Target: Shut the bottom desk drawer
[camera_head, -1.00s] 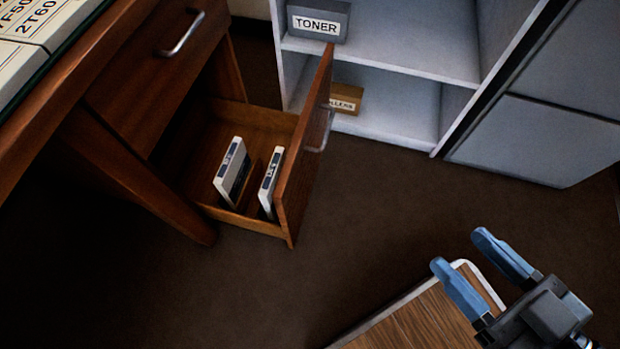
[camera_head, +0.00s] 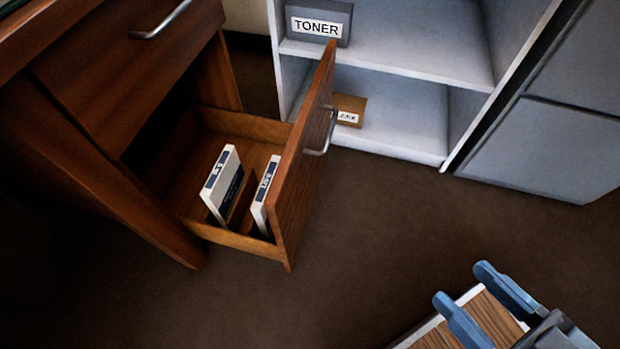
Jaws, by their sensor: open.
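The bottom desk drawer (camera_head: 235,242) is pulled well out of the wooden desk (camera_head: 70,150). Its front panel (camera_head: 300,180) faces right and carries a metal handle (camera_head: 323,135). Two white boxes or cartridges stand inside, one at the middle (camera_head: 222,185) and one near the front panel (camera_head: 263,196). My gripper (camera_head: 468,295) is at the lower right, with its two blue fingers apart and nothing between them. It is well apart from the drawer, to the right of and nearer than the front panel.
A light shelf unit (camera_head: 400,130) stands behind the drawer, holding a grey TONER box (camera_head: 318,24) and a small brown labelled box (camera_head: 348,108). A grey cabinet (camera_head: 545,150) is at the right. Dark floor (camera_head: 400,220) lies clear between drawer and gripper. An upper drawer (camera_head: 130,75) looks shut.

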